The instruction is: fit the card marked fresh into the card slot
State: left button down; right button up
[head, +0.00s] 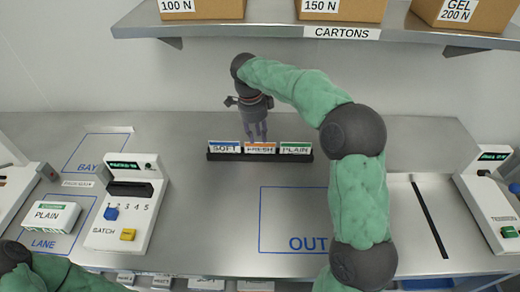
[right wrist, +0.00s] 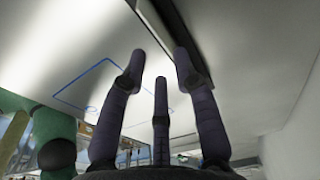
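The card marked FRESH (head: 260,148), with an orange top band, stands upright in a black rack (head: 229,157) between the blue-topped SOFT card (head: 225,147) and the green-topped PLAIN card (head: 296,148). My right gripper (head: 257,138) points down just behind the FRESH card in the head view. In the right wrist view its fingers (right wrist: 160,72) are spread with nothing between them, close to a dark bar that looks like the rack. A dark slot (head: 130,189) is on the white BATCH unit at left; I cannot tell if it is the card slot. My left gripper is out of view.
A PLAIN carton (head: 54,215) lies in the LANE outline at left. Cartons (head: 340,9) stand on the shelf (head: 270,27) above my right arm. A white TENSION unit (head: 490,205) stands at right. The OUT area (head: 290,215) is clear.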

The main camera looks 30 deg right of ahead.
aim_at(260, 150)
jog(key=f+b, duration=0.1)
jog(key=f, duration=0.1)
jog(key=d+f+b, duration=0.1)
jog(key=f, duration=0.2)
jog(key=shift+w+b, duration=0.15)
jog(key=shift+b, duration=0.15)
grip_shut()
